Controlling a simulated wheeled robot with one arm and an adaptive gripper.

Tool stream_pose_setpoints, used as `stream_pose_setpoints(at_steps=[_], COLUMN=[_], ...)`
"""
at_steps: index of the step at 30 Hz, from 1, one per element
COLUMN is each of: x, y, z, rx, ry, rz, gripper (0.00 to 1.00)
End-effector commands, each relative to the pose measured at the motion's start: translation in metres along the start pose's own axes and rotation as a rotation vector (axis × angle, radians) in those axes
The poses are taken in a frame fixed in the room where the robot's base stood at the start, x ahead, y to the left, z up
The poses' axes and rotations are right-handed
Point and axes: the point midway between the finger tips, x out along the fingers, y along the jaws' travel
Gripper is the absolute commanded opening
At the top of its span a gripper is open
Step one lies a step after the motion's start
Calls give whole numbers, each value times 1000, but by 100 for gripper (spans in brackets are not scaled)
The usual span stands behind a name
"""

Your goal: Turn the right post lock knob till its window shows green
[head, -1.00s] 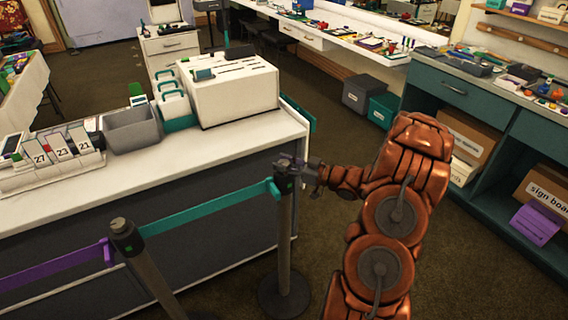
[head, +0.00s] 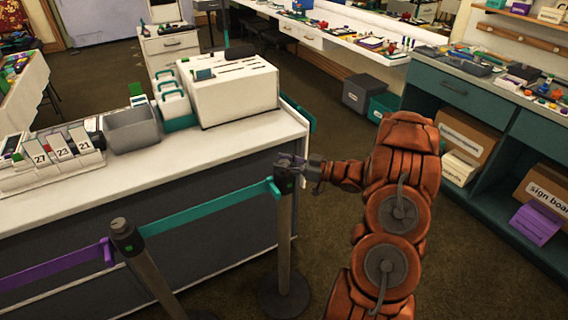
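The right post (head: 284,240) stands upright in front of the counter's right end, with a teal belt (head: 210,208) running from its head to the left post (head: 150,265). My gripper (head: 297,164) is at the right post's head, reaching in from the right. Its fingers overlap the top of the post, where the lock knob sits. The knob is hidden or too small to make out, and I cannot tell whether the fingers are closed on it. A small green patch shows on the left post's head.
The white-topped counter (head: 200,165) stands close behind the posts, with a grey bin (head: 132,130) and a white slotted box (head: 235,95) on it. A purple belt (head: 60,268) runs left from the left post. Teal shelving (head: 455,90) stands at the right, with open carpet before it.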

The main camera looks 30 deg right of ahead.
Motion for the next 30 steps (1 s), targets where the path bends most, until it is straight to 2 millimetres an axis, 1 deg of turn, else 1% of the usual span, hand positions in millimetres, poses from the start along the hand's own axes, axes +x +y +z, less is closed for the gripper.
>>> stream_pose_setpoints(at_steps=[1,6,17,20,23,30], x=[0,0,-2,-10,-21,-58], y=[0,0,0,0,0,0], z=[0,0,1,1,1,0], rx=[0,0,1,1,1,2], ry=[0,-1,-1,-2,-3,0], rz=[0,0,0,1,2,3], gripper=[49,66,66,66,66,66])
